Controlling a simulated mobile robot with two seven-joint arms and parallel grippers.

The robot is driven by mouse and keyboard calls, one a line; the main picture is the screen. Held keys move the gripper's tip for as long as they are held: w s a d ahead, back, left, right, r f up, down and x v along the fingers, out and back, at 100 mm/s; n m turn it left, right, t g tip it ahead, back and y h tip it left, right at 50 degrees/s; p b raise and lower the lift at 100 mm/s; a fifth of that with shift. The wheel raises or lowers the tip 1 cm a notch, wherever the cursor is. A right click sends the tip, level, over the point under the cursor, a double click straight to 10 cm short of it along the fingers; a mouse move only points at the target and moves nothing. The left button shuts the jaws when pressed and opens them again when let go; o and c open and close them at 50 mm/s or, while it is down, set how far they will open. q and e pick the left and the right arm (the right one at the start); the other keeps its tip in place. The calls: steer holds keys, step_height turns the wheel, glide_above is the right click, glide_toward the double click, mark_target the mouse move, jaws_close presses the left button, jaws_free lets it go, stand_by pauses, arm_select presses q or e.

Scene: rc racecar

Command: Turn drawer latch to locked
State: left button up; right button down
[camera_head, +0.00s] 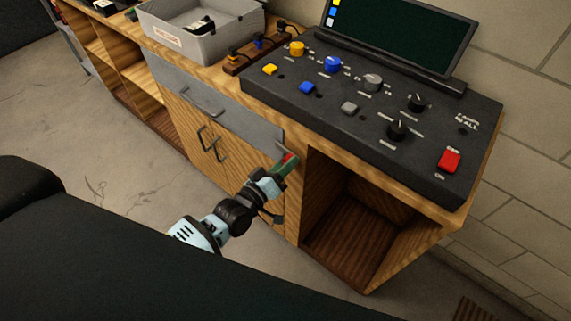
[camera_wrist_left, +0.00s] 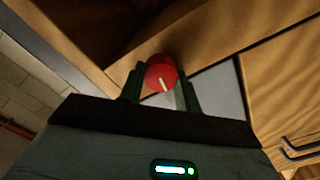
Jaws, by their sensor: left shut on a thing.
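The drawer latch is a round red knob with a white pointer line; it shows in the left wrist view (camera_wrist_left: 161,75) and as a small red spot in the head view (camera_head: 288,157). It sits at the right end of the grey drawer front (camera_head: 219,101). My left gripper (camera_head: 286,164) is at the knob; in the left wrist view its two green fingers (camera_wrist_left: 160,84) are on either side of the knob, shut on it. The pointer line runs from the knob's middle toward its lower edge. The drawer looks closed. My right gripper is not in view.
Below the drawer are wooden doors with dark handles (camera_head: 212,145). To the right is an open compartment (camera_head: 357,225). Above, on the counter, are a black control panel (camera_head: 440,135) with knobs, a screen (camera_head: 398,32) and a grey bin (camera_head: 213,48). Open floor lies left.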

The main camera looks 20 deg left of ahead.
arm_select(q)
steer(key=shift+n, duration=0.8)
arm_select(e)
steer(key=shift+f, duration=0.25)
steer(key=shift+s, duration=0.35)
arm_select(q)
steer(key=o, duration=1)
steer(key=shift+s, duration=0.1)
steer(key=v, duration=0.7)
steer(key=shift+s+a, duration=0.15)
steer(key=shift+s, duration=0.15)
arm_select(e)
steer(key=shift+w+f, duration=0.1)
